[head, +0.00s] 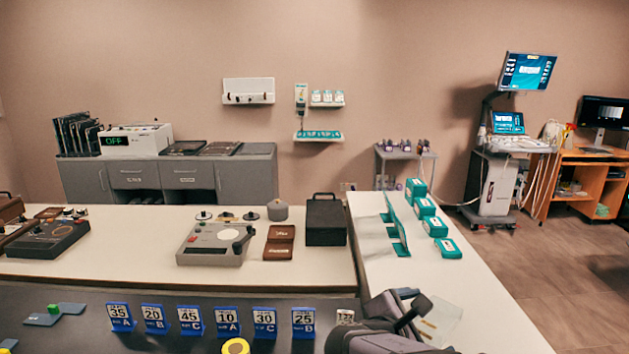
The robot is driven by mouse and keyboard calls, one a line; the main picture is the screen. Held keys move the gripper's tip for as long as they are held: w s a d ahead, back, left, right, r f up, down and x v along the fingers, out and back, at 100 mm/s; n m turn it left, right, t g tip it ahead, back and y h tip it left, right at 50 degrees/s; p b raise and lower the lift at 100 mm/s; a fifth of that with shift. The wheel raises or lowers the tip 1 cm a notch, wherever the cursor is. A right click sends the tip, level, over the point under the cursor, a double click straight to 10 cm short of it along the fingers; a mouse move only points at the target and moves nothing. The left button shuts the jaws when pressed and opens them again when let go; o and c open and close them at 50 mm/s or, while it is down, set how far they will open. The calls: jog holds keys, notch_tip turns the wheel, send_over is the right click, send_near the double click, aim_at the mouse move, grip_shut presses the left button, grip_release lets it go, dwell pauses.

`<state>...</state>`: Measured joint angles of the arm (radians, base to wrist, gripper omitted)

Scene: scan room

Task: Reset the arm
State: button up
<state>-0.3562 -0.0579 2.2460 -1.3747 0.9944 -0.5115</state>
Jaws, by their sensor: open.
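My gripper (408,304) shows at the bottom of the head view, right of centre. It is dark and open, and I see nothing between its fingers. It is above the corner where the dark front counter meets the white side counter (490,322). My grey arm behind it is cut off by the lower edge. A clear flat tray or plate (440,320) lies just to the right of the gripper.
Blue numbered signs (189,319) stand in a row along the dark counter (60,295). A yellow roll (235,346) is at the front edge. Teal boxes (435,227) line the side counter. A grey device (215,244) and a black case (326,222) stand behind.

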jog(key=s+d+f+m+g+b, duration=0.1)
jog(key=s+f+m, duration=0.1)
jog(key=s, duration=0.1)
jog(key=s+d+f+m+g+b, duration=0.1)
jog(key=s+f+m+g+b, duration=0.1)
jog(key=m, duration=0.1)
jog(key=s+d+f+m+g+b, duration=0.1)
jog(key=s+f+m, duration=0.1)
jog(key=s, duration=0.1)
jog(key=shift+s+d+f+g, duration=0.25)
jog(key=shift+s+f+g, duration=0.05)
jog(key=shift+f, duration=0.1)
jog(key=s+a+f+m+g+y+b, duration=0.15)
jog(key=s+f+m+g+b, duration=0.25)
jog(key=s+f+m, duration=0.45)
jog(key=s+a+f+m+y+b, duration=0.2)
jog(key=a+f+y, duration=0.2)
jog(key=f, duration=0.3)
jog(key=s+a+f+m+y+b, duration=0.1)
jog(key=a+f+m+y+b, duration=0.2)
jog(key=f, duration=0.4)
notch_tip(320, 180, up, 35)
jog(key=a+p, duration=0.1)
jog(key=p, duration=3.6)
jog(key=shift+a+n+y, duration=0.15)
jog(key=shift+n+y, duration=0.2)
